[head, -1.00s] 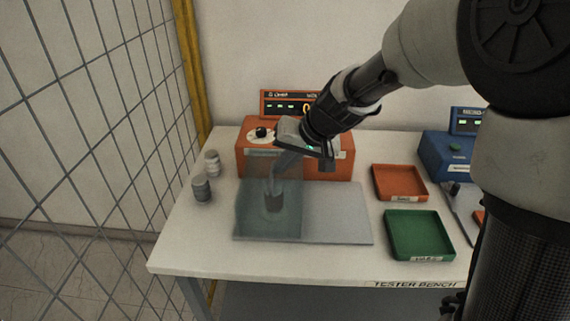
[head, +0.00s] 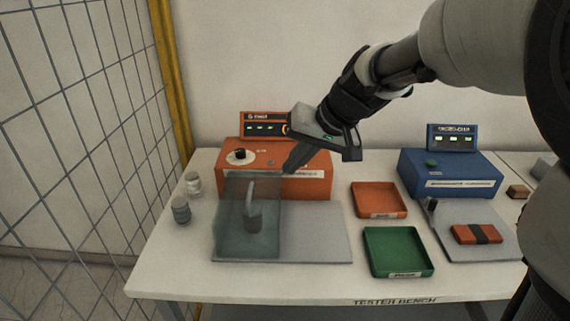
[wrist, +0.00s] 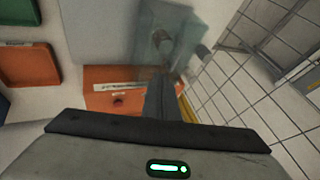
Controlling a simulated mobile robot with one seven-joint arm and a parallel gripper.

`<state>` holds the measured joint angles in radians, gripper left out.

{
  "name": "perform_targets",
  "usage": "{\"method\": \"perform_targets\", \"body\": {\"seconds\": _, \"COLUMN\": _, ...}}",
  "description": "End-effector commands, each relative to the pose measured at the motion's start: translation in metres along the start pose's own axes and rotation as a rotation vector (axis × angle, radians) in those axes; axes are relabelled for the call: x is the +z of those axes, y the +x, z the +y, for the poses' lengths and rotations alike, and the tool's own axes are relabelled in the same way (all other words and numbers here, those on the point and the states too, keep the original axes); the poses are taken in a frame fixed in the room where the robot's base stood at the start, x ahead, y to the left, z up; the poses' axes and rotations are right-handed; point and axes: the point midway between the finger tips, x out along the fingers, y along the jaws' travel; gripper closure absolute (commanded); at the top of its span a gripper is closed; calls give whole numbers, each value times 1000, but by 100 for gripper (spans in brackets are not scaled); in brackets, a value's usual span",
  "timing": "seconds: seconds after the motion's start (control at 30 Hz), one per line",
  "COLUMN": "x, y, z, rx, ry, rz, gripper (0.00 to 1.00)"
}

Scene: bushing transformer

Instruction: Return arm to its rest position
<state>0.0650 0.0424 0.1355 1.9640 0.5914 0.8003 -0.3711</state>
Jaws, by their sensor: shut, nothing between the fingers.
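My gripper (head: 290,169) is in the air in front of the orange tester box (head: 290,185), above and right of the clear guard (head: 233,225). Its fingers are shut with nothing between them. In the wrist view the shut fingers (wrist: 155,90) point toward the clear guard (wrist: 165,35), with the orange tester (wrist: 115,100) to their left. Inside the guard a grey cylindrical part (head: 254,222) stands on the grey plate (head: 320,232). My arm reaches in from the upper right.
An orange tray (head: 379,199) and a green tray (head: 398,250) lie right of the plate. A blue tester (head: 450,174) and an orange block with a dark band (head: 477,234) are farther right. Two grey cylinders (head: 181,209) (head: 193,183) stand at left. A mesh fence (head: 75,130) borders the left.

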Motion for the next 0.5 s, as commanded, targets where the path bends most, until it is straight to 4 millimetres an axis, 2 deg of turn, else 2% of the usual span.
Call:
{"method": "perform_targets", "body": {"seconds": 0.13, "x": 6, "y": -21, "z": -1, "rx": 21, "ry": -8, "rz": 4, "gripper": 100}}
{"method": "perform_targets", "body": {"seconds": 0.23, "x": 25, "y": -56, "z": -1, "rx": 78, "ry": -21, "rz": 8, "gripper": 100}}
{"method": "perform_targets", "body": {"seconds": 0.4, "x": 83, "y": -130, "z": 12, "rx": 232, "ry": -36, "rz": 30, "gripper": 100}}
{"method": "perform_targets", "body": {"seconds": 0.5, "x": 117, "y": -163, "z": 25, "rx": 315, "ry": -33, "rz": 49, "gripper": 100}}
